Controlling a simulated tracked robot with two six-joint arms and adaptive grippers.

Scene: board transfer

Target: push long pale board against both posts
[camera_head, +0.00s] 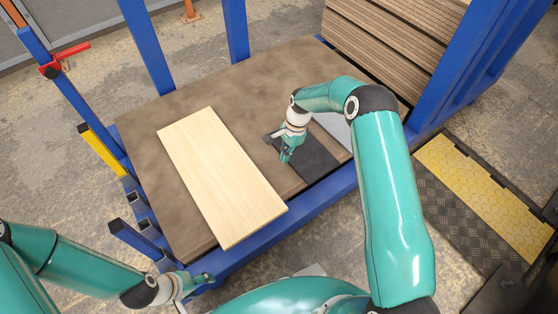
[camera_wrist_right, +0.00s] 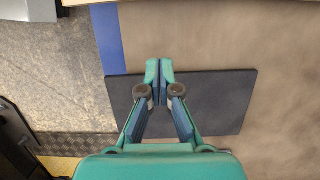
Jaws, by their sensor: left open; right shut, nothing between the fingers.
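The long pale board (camera_head: 220,178) lies flat and slanted on the brown surface of the blue-framed rack, its near end by the front rail. One blue post (camera_head: 147,45) and another blue post (camera_head: 235,30) stand at the back edge; bare surface separates the board from both. My right gripper (camera_head: 285,158) is shut and empty, to the right of the pale board and over a dark flat board. It also shows shut in the right wrist view (camera_wrist_right: 159,66). My left gripper (camera_head: 207,278) is open, outside the front rail near the rack's front left corner.
The dark board (camera_head: 312,165) lies right of the pale one, with a grey piece (camera_head: 334,128) beside it. A stack of brown boards (camera_head: 385,40) stands at the back right. The blue front rail (camera_head: 320,198) bounds the brown surface (camera_head: 270,85), which is clear toward the back.

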